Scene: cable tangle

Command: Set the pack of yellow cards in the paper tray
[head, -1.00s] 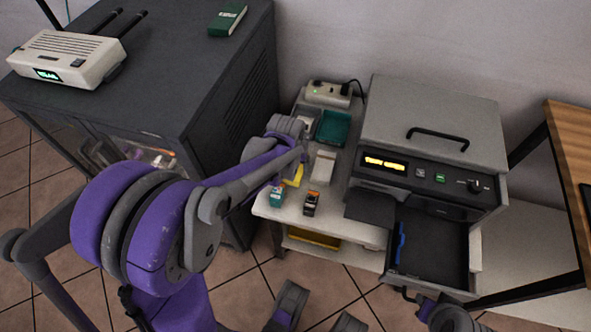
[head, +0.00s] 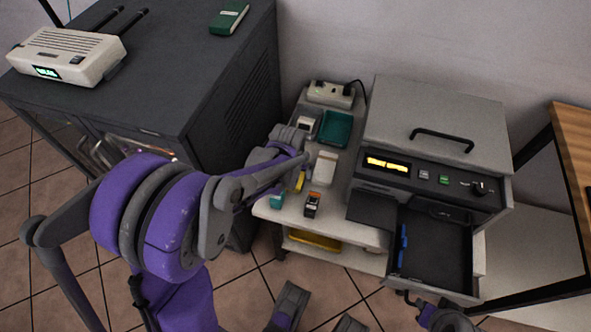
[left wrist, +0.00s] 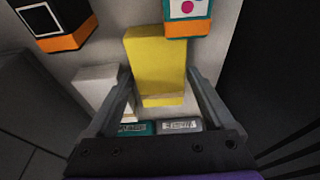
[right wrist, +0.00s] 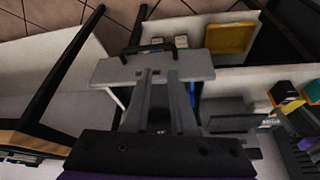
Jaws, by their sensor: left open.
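The yellow card pack (head: 300,181) is on the white cart top, partly hidden by my left gripper (head: 300,158). In the left wrist view the pack (left wrist: 155,50) lies across the gap between the open left fingers (left wrist: 159,75). I cannot tell whether they touch it. The paper tray seems to be the dark open drawer (head: 445,262) of the grey printer, holding a blue strip-like item along its left side. My right gripper (right wrist: 158,75) is by the drawer front and its handle (right wrist: 148,46); its fingers look close together, but whether they are shut is unclear.
Near the pack are a teal box (head: 277,201), an orange-black box (head: 312,203), a white box (head: 325,168) and a teal tray (head: 336,127). The printer (head: 435,125) stands right; a dark cabinet (head: 190,70) stands left. A yellow tray (head: 314,241) is below.

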